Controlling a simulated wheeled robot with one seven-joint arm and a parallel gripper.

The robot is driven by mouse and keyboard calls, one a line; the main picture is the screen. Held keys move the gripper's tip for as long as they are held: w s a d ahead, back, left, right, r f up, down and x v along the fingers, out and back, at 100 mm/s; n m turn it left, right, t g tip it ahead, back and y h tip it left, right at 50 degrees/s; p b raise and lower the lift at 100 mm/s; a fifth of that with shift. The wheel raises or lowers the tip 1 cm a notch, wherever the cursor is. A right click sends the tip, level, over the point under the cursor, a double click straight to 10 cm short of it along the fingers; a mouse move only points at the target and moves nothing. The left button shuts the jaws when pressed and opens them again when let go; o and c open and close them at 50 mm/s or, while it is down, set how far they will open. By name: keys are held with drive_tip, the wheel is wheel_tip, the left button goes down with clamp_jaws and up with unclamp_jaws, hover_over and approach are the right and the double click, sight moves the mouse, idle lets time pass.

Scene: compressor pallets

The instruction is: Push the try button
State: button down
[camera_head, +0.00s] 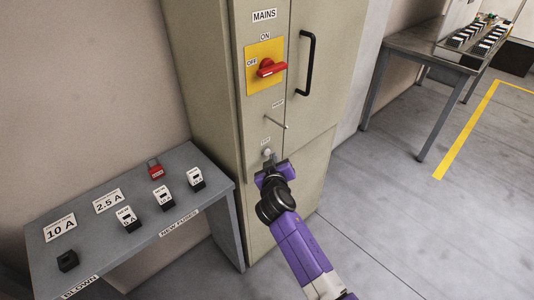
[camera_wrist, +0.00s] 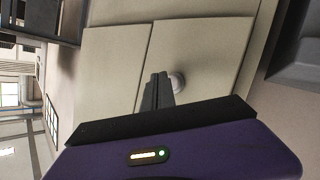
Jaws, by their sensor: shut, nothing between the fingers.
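A small round pale button (camera_head: 267,153) sits low on the front strip of the beige cabinet, under a small label (camera_head: 266,141) that is too blurred to read surely. My gripper (camera_head: 270,162) is shut and empty, with its fingertips right at the button from below. In the wrist view the round button (camera_wrist: 177,81) shows just beside the tips of my shut fingers (camera_wrist: 158,78). I cannot tell whether they touch or whether the button is pressed in.
Above are a thin metal lever (camera_head: 275,121), a red mains switch (camera_head: 270,68) on a yellow plate, and a black door handle (camera_head: 307,62). A grey table (camera_head: 190,218) with fuses and a red padlock (camera_head: 154,168) stands left.

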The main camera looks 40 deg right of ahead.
drive_tip(key=shift+w+b, duration=0.35)
drive_tip(key=shift+w, duration=0.25)
idle(0.7)
drive_tip(key=shift+s, duration=0.15)
drive_tip(key=shift+s+p, duration=0.3)
drive_tip(key=shift+s, duration=0.55)
drive_tip(key=s+p, duration=0.1)
drive_tip(key=s, duration=0.5)
drive_tip(key=shift+d+p, duration=0.15)
drive_tip(key=shift+p, duration=0.25)
drive_tip(key=shift+r, duration=0.1)
idle(0.6)
